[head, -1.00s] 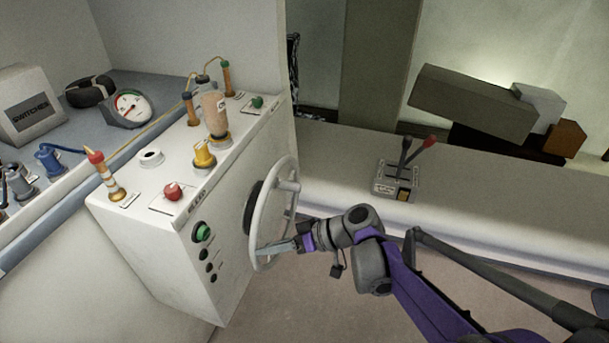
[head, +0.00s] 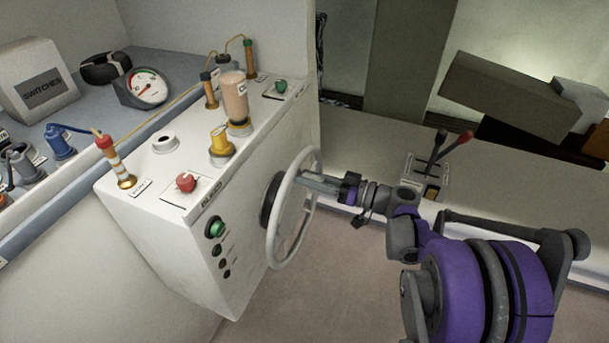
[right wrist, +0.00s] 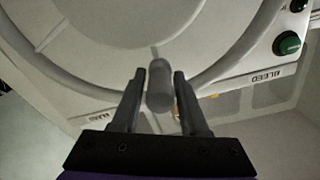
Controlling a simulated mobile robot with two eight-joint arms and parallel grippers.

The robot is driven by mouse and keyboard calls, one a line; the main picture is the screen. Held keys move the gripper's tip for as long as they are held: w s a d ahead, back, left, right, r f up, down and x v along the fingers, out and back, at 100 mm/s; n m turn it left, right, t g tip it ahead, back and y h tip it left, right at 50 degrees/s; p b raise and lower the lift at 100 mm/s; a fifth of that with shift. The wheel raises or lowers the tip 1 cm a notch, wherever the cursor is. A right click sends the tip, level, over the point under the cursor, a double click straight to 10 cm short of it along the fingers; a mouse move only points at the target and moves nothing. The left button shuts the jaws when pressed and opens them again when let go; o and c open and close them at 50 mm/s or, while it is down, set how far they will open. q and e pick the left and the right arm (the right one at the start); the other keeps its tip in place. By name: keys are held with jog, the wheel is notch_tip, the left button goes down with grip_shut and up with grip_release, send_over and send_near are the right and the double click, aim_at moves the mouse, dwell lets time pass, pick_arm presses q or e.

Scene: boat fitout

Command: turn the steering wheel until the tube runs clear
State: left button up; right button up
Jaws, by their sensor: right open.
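The white steering wheel (head: 273,246) is mounted on the front face of a white console, upright and facing right. My right gripper (head: 306,180) is at the wheel's upper part. In the right wrist view, my open fingers (right wrist: 158,100) stand on either side of a grey knob (right wrist: 160,82) at the wheel rim (right wrist: 226,66), with gaps visible beside it. The tube contents are too small to tell. My left gripper is out of view.
The console (head: 150,222) carries a tan bottle (head: 234,97), yellow fitting (head: 221,142), red knob (head: 186,182) and green knobs. A round gauge (head: 146,87) stands behind left. A two-lever unit (head: 430,172) sits on the ledge at right. Floor right of the wheel is open.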

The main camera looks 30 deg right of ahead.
jog(key=shift+x, duration=0.9)
grip_shut()
dwell(0.8)
